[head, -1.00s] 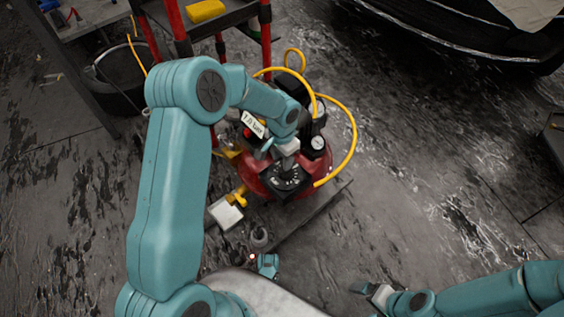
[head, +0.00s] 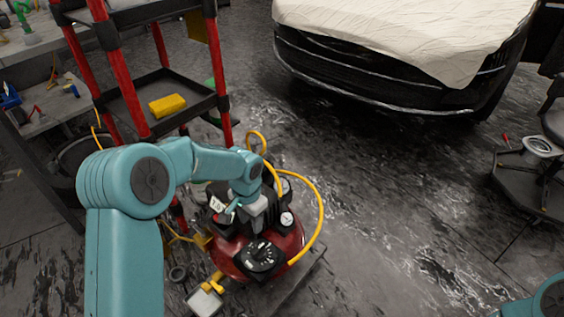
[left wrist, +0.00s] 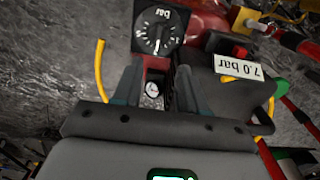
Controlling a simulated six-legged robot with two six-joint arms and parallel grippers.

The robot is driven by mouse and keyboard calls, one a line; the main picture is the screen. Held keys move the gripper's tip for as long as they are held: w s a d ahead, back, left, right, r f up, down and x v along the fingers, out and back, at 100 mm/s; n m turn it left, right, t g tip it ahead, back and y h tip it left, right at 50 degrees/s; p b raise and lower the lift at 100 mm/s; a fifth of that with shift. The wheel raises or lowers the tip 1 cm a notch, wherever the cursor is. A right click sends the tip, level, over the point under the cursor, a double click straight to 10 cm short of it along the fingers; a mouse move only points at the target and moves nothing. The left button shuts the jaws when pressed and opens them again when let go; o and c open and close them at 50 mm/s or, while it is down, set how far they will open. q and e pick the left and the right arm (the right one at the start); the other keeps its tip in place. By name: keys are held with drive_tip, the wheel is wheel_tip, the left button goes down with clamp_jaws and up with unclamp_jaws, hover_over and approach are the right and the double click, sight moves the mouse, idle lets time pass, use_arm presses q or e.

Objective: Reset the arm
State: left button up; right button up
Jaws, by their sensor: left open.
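My left arm comes in from the left in the head view, with its left gripper (head: 245,214) at the red compressor (head: 290,240). In the left wrist view the two fingers of the left gripper (left wrist: 157,85) are apart, with nothing held between them. Beyond them are a black pressure dial (left wrist: 158,30) and a white "7.0 bar" label (left wrist: 239,67). The arm partly hides the compressor's top in the head view. Part of my right arm shows at the lower right corner; its gripper is out of view.
A yellow hose (head: 321,215) loops around the compressor's right side. A red-and-black shelf cart (head: 125,105) with a yellow sponge (head: 167,105) stands behind the arm. A car (head: 350,85) with a cream cover (head: 420,30) is at the back. The floor (head: 400,200) right of the compressor is open.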

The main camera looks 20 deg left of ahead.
use_arm(q)
drive_tip(key=s+d+f+n+h, duration=0.1)
drive_tip(key=s+d+f+h, duration=0.2)
drive_tip(key=s+d+f, duration=0.7)
drive_tip(key=s+d+f+n+h, duration=0.1)
drive_tip(key=s+d+f+n, duration=0.15)
drive_tip(key=s, duration=0.35)
drive_tip(key=s+d+f+n, duration=0.2)
drive_tip(key=s+f, duration=0.1)
drive_tip(key=s, duration=0.2)
wheel_tip(320, 180, up, 26)
drive_tip(key=s+p, duration=0.1)
drive_tip(key=p, duration=2.5)
drive_tip(key=shift+s+a, duration=0.15)
drive_tip(key=shift+a, duration=0.05)
